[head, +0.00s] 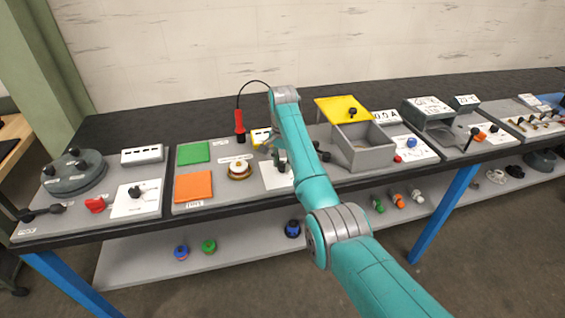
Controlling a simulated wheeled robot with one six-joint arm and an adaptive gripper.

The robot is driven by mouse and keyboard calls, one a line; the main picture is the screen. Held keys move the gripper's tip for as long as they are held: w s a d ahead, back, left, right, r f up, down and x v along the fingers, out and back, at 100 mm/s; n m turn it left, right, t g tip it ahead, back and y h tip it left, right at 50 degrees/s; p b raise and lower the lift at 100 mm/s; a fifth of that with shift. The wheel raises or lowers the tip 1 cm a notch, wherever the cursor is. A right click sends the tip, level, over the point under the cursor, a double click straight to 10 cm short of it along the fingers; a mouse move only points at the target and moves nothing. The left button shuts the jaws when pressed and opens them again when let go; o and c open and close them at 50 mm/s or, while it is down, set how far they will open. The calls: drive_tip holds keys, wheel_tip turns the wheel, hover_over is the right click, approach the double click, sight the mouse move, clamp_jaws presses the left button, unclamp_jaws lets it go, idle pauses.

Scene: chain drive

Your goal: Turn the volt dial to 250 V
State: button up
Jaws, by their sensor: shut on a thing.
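A white plate (274,183) lies on the grey panel in the middle of the bench, in the head view. A dark knob on it, which appears to be the volt dial (284,168), is mostly hidden by my gripper. My gripper (280,162) points down over this plate and is shut on the knob, as far as the small picture shows. The dial's scale and pointer are too small and covered to read. A small yellow-edged meter (261,136) stands just behind, partly hidden by my arm.
A red probe (239,122) with a black cable stands behind the plate. A brass-rimmed round part (239,170) and green (194,153) and orange (193,187) squares lie left. A grey open box (366,154) with a yellow lid (343,108) stands right of my arm.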

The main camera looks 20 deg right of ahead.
sight(282, 164)
drive_tip(key=shift+m, duration=0.6)
drive_tip(key=o, duration=1.2)
drive_tip(key=shift+c, duration=0.2)
drive_tip(key=shift+r, duration=3.75)
drive_tip(key=shift+s, duration=0.1)
